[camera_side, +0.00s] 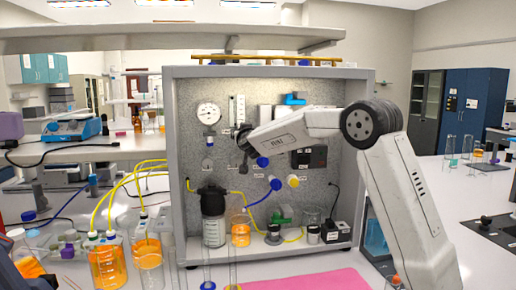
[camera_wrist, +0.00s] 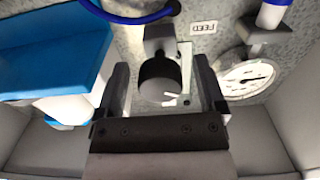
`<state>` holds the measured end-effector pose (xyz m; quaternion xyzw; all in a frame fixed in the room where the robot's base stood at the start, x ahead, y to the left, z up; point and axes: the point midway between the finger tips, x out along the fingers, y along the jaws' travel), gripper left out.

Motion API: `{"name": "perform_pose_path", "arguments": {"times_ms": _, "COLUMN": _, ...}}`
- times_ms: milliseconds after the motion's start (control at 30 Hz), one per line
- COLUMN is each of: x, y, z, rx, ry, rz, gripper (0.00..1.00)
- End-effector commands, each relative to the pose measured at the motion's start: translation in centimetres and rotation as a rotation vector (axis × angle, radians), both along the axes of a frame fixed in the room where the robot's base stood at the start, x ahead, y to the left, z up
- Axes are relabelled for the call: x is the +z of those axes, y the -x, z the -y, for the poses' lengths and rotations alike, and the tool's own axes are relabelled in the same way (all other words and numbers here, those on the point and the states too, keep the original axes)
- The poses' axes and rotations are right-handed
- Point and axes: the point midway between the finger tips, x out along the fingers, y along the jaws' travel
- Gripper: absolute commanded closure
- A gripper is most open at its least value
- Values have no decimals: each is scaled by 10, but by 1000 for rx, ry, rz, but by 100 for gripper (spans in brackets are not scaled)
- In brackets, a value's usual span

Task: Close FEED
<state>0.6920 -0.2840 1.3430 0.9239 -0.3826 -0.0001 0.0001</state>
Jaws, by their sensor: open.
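The FEED label (camera_wrist: 203,27) shows upside down at the top of the wrist view. Below it a round black knob (camera_wrist: 160,80) on a light metal body sits in front of the panel. My gripper (camera_wrist: 160,72) is open, with one dark finger on each side of the knob and visible gaps between fingers and knob. In the side view my gripper (camera_side: 243,139) is at the panel, right of the gauge; it hides the knob there. Whether the knob is turned open or closed cannot be told.
A round gauge (camera_wrist: 247,76) is close to the right finger. A large blue and white part (camera_wrist: 52,45) lies close on the left, and a blue tube (camera_wrist: 130,17) curves above. On the bench stand orange-filled bottles (camera_side: 107,262) and a pink mat (camera_side: 308,281).

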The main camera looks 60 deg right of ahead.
Motion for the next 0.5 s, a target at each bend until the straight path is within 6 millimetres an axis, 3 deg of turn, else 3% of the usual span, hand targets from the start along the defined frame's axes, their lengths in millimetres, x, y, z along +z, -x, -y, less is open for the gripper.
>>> {"name": "perform_pose_path", "arguments": {"times_ms": 333, "x": 0, "y": -1, "z": 2, "rx": 0, "ry": 0, "rz": 0, "gripper": 11}}
{"name": "perform_pose_path", "arguments": {"times_ms": 500, "x": 0, "y": -1, "z": 2, "rx": 0, "ry": 0, "rz": 0, "gripper": 65}}
